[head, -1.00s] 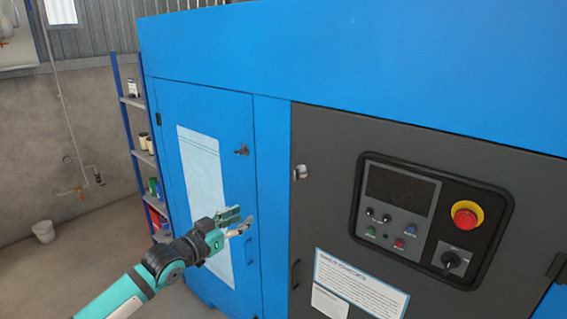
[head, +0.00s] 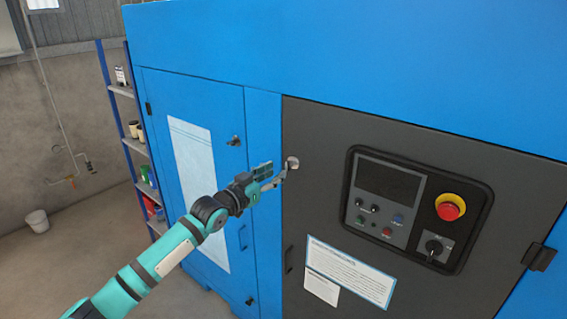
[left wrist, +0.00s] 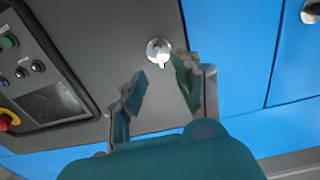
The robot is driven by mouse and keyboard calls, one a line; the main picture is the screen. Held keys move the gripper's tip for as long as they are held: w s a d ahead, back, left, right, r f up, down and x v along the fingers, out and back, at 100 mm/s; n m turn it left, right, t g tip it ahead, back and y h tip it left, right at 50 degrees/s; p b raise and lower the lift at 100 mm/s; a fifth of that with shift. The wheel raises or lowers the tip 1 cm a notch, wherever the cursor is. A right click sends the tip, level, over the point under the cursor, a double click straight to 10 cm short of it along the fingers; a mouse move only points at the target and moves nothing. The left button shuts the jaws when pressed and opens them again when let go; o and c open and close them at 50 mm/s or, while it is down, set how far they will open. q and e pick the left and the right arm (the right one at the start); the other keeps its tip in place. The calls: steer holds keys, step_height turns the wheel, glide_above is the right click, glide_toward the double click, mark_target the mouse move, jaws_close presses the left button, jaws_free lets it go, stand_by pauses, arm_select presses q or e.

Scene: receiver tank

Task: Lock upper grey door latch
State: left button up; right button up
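The upper grey door latch (head: 292,163) is a small round metallic lock near the top left edge of the dark grey door (head: 330,130). In the left wrist view the latch (left wrist: 158,51) shows as a silver disc with a raised tab, just beyond the fingertips. My left gripper (head: 274,173) is beside the latch in the head view, just left of and below it. In the left wrist view the left gripper (left wrist: 160,80) has its two fingers apart with nothing between them. Whether a finger touches the latch cannot be told. My right gripper is not in view.
The grey door carries a control panel (head: 408,205) with a red emergency stop button (head: 449,208). The blue door (head: 205,110) to the left has its own latch (head: 234,141). A shelf (head: 122,90) stands behind at far left.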

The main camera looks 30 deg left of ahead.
mark_target(286, 166)
arm_select(q)
steer(key=w, duration=0.5)
steer(key=shift+d+p, duration=0.2)
steer(key=shift+p, duration=0.2)
jaws_close()
